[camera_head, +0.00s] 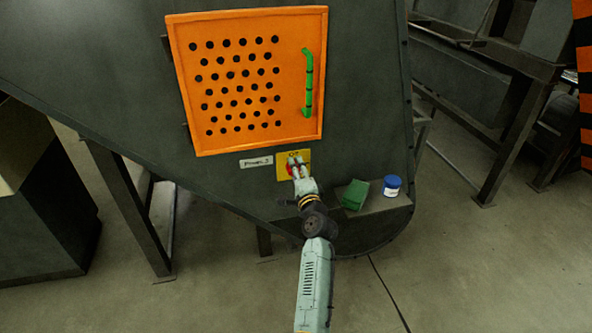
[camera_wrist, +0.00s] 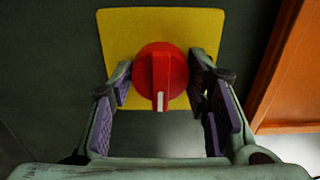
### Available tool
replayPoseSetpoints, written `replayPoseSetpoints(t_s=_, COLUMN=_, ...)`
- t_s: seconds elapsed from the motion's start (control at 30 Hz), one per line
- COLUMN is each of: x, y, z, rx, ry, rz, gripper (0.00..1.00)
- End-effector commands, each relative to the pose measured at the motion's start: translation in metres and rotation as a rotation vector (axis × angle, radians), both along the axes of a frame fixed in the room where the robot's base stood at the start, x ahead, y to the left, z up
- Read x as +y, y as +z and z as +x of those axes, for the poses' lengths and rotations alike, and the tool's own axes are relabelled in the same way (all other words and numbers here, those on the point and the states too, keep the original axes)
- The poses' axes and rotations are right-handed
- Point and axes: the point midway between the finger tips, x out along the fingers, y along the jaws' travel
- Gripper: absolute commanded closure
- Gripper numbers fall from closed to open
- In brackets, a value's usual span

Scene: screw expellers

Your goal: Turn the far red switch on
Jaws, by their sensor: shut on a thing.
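The red switch (camera_wrist: 160,72) is a round knob with a raised grip bar and a white mark, on a square yellow plate (camera_wrist: 118,30). In the wrist view the white mark points down. In the head view the yellow plate (camera_head: 281,157) sits on the dark machine wall below the orange panel, and the knob is partly hidden by my gripper (camera_head: 297,168). My gripper's purple-padded fingers (camera_wrist: 161,80) stand on both sides of the knob and are shut on it. Only one red switch is in view.
An orange perforated panel (camera_head: 180,90) with a green handle (camera_head: 309,85) is above the switch. A white label (camera_head: 256,162) is left of the plate. A green object (camera_head: 355,194) and a blue-lidded white container (camera_head: 392,187) rest on a ledge at right.

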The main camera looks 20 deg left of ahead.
Motion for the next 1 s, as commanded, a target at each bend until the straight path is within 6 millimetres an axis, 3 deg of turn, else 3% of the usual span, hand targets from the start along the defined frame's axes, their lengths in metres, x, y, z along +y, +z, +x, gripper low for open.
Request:
replayPoseSetpoints(t_s=0.43, x=0.0007, y=0.0009, z=-0.0001, rx=0.004, ry=0.001, rz=0.01, gripper=0.84)
replayPoseSetpoints(t_s=0.47, x=0.0007, y=0.0009, z=-0.0001, rx=0.004, ry=0.001, rz=0.01, gripper=0.54)
replayPoseSetpoints(t_s=0.77, x=0.0002, y=0.0005, z=0.0, rx=0.004, ry=0.0, rz=0.008, gripper=0.35)
replayPoseSetpoints(t_s=1.0, x=0.0, y=0.0002, z=0.0, rx=0.004, ry=0.0, rz=0.008, gripper=0.35)
